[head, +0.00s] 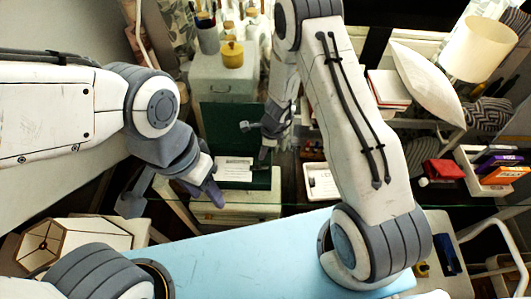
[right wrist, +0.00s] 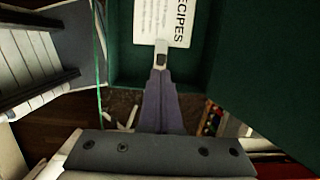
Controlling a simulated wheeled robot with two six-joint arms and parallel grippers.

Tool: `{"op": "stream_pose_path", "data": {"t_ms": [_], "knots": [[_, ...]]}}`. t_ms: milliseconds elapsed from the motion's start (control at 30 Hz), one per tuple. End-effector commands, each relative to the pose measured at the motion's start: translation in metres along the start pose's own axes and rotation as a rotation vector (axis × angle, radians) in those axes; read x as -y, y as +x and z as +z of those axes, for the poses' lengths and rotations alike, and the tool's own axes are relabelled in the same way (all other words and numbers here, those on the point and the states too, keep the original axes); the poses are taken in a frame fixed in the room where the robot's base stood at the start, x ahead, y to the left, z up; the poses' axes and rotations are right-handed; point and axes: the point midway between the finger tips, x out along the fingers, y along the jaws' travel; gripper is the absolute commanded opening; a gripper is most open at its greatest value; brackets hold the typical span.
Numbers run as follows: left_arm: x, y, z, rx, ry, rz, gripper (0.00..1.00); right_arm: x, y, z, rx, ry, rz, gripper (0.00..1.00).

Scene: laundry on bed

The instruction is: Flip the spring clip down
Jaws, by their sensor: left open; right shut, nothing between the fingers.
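A green box or folder (head: 222,118) stands open beyond the glass edge, and its green inside fills much of the right wrist view (right wrist: 260,60). A white card (head: 234,169) lies in it; in the right wrist view the card (right wrist: 172,14) reads "RECIPES". A small pale piece with a dark slot, apparently the spring clip (right wrist: 161,47), overlaps the card's lower edge. My right gripper (right wrist: 158,72) is shut and empty, its tips right at this piece; contact is unclear. In the head view my right gripper (head: 264,154) is beside the card. My left gripper (head: 214,190) is open, left and nearer.
A light blue surface (head: 250,260) lies clear in front. A white tray (head: 322,182) stands right of the box. A lampshade (head: 75,245) is at lower left. Books (head: 500,165) in a white bin and a red box (head: 443,170) are at right.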

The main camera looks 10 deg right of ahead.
Motion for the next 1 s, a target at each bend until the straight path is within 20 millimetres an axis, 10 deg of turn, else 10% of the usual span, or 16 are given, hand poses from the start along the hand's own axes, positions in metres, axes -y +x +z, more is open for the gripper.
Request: {"op": "stream_pose_path", "data": {"t_ms": [433, 700, 1000], "knots": [[0.0, -0.006, 0.0, 0.0, 0.003, 0.0, 0.5, 0.0, -0.007, 0.002, 0.0, 0.0, 0.0, 0.0], [-0.003, -0.045, -0.002, 0.0, 0.007, 0.0, 0.5, 0.001, -0.05, 0.008, 0.0, 0.004, -0.001, 0.0], [-0.004, -0.056, -0.003, 0.0, 0.006, 0.0, 0.5, 0.001, -0.079, 0.062, 0.002, -0.004, -0.002, 0.0]]}}
